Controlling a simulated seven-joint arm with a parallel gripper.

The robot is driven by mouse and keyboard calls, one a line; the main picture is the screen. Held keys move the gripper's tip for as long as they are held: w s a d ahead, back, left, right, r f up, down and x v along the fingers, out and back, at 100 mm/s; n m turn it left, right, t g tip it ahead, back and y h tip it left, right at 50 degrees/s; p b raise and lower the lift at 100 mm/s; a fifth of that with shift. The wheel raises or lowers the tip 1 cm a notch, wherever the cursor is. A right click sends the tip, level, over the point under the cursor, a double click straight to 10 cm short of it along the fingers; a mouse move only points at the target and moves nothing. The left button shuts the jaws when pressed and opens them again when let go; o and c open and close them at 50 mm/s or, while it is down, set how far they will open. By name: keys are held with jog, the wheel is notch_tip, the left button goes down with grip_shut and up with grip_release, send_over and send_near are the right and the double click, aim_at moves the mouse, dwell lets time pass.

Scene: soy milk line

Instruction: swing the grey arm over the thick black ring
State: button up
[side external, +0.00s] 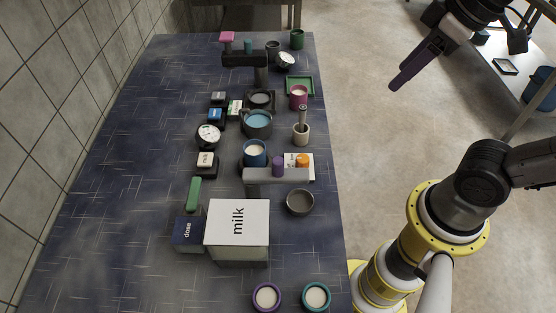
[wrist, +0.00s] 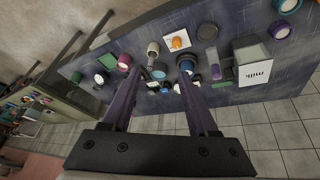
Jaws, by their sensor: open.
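A grey arm (side external: 262,176), a level bar with a purple knob (side external: 278,166) on it, lies across the middle of the table behind the milk box. It also shows in the wrist view (wrist: 212,56). A dark, thick-rimmed round piece (side external: 260,109) further back may be the thick black ring; I cannot tell for certain. A black post with a dark crossbar (side external: 240,60) stands behind it. My gripper (side external: 393,86), with purple fingers, is open and empty, up in the air right of the table. Its fingers show in the wrist view (wrist: 160,74), far from everything.
A white milk box (side external: 238,222) and a dark dose box (side external: 187,233) stand in front of the grey arm. A blue cup (side external: 255,153), a dark bowl (side external: 300,203) and a mortar with pestle (side external: 300,133) crowd around it. The left side of the table (side external: 120,190) is clear.

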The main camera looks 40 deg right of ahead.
jog(key=w+a+r+n+g, duration=0.1)
jog(key=w+a+r+n, duration=0.1)
jog(key=w+a, duration=0.15)
jog(key=n+g, duration=0.4)
jog(key=n, duration=0.2)
send_over(278, 160)
notch_tip(278, 160, down, 6)
notch_tip(278, 160, down, 13)
jog(key=shift+f, duration=0.15)
grip_shut()
dwell(0.7)
